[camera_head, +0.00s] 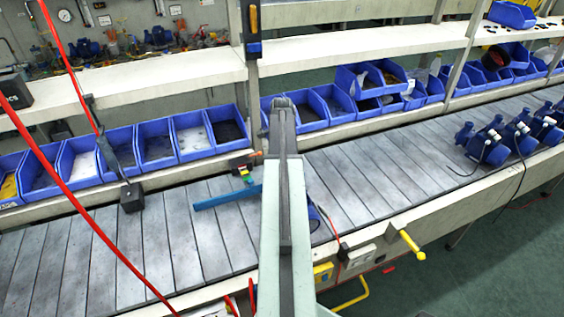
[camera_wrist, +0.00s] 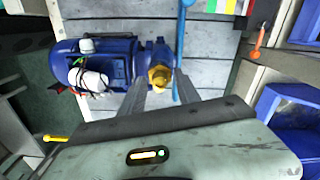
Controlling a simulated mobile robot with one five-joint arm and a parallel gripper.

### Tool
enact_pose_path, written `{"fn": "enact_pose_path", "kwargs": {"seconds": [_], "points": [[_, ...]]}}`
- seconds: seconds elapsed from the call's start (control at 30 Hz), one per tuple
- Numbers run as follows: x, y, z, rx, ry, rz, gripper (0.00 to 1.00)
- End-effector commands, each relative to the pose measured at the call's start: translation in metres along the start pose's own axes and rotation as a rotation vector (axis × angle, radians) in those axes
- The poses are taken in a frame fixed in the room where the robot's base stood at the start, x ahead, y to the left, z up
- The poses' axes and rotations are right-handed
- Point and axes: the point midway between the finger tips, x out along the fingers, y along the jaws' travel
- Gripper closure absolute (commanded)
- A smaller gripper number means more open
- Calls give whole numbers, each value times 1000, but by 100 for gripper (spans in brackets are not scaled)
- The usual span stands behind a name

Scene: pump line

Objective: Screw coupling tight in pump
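The blue pump (camera_wrist: 100,65) lies on the grey slatted line in the wrist view, with a white part and dark cables on its side. In the head view my arm hides most of it; a little blue shows right of the arm (camera_head: 314,217). The brass-yellow coupling (camera_wrist: 160,78) is at the right end of the pump, on its blue neck. My gripper (camera_wrist: 163,84) has one grey finger on each side of the coupling and looks closed on it. The coupling's threads and its seat in the pump are hidden.
A long blue bar (camera_head: 228,197) reaches over the line beside the pump. Blue bins (camera_head: 155,145) line the back of the line. Several more pumps (camera_head: 495,142) stand at the right. A red hose (camera_head: 50,160) hangs at the left. A yellow handle (camera_head: 411,244) sticks out in front.

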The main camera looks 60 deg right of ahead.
Motion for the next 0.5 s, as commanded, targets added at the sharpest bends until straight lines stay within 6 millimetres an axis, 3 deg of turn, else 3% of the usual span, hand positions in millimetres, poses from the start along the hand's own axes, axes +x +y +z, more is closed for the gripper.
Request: {"fn": "enact_pose_path", "kwargs": {"seconds": [0.33,0.5], "points": [[0,0,0,-78,0,0,61],[0,0,0,-303,0,0,61]]}}
